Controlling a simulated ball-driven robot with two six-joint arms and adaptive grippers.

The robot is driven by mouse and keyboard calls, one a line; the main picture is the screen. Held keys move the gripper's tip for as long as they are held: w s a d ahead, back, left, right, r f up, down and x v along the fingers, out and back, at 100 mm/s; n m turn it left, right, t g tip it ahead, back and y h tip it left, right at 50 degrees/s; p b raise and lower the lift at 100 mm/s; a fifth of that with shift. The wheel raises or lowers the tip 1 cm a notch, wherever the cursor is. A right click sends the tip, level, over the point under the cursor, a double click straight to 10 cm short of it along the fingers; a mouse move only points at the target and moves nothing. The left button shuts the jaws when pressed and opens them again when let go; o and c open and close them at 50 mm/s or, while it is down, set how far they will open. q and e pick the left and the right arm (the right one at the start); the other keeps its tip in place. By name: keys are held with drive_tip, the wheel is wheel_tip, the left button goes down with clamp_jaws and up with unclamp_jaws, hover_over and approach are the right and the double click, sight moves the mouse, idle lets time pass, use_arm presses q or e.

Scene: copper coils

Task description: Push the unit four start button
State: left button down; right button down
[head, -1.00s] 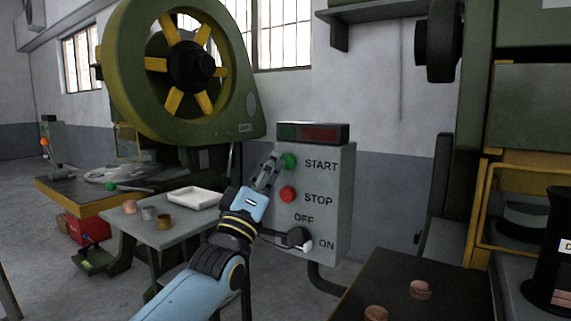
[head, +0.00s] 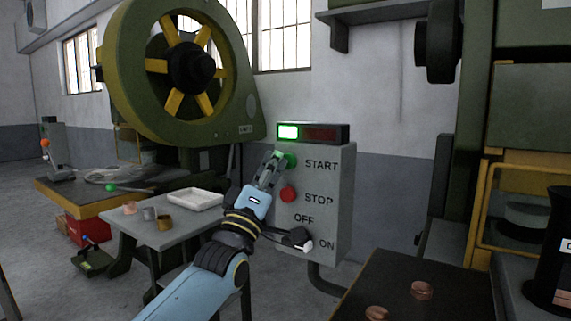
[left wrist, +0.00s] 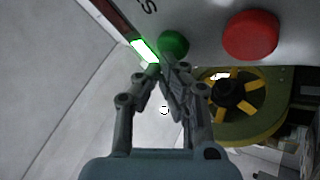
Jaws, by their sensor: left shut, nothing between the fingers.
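The grey control box (head: 330,215) stands in the middle of the head view, with START, STOP, OFF and ON labels. The green start button (head: 291,160) is at its upper left, partly hidden by my gripper. It also shows in the left wrist view (left wrist: 173,43). My left gripper (head: 278,157) is shut and empty, its fingertips at the green button and seemingly touching it. The red stop button (head: 288,194) is below. The indicator (head: 288,132) on top of the box is lit bright green; the red one (head: 320,134) is dark. My right gripper is out of view.
A knob switch (head: 301,241) sits low on the box, close to my left wrist. A small table (head: 180,232) with a white tray (head: 194,192) and metal pieces stands left. A green press with a yellow-spoked wheel (head: 190,66) is behind. A dark table (head: 400,285) with copper coils is front right.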

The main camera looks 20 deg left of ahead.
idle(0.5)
use_arm(q)
drive_tip(key=shift+s+p, duration=0.55)
drive_tip(key=shift+s, duration=0.3)
drive_tip(key=shift+a, duration=0.1)
drive_tip(key=shift+s, duration=0.1)
drive_tip(key=s+p, duration=0.1)
drive_tip(key=s, duration=0.2)
drive_tip(key=s+p, duration=0.1)
drive_tip(key=shift+s+a+p, duration=0.3)
drive_tip(key=shift+s+a, duration=0.05)
drive_tip(key=shift+s, duration=0.05)
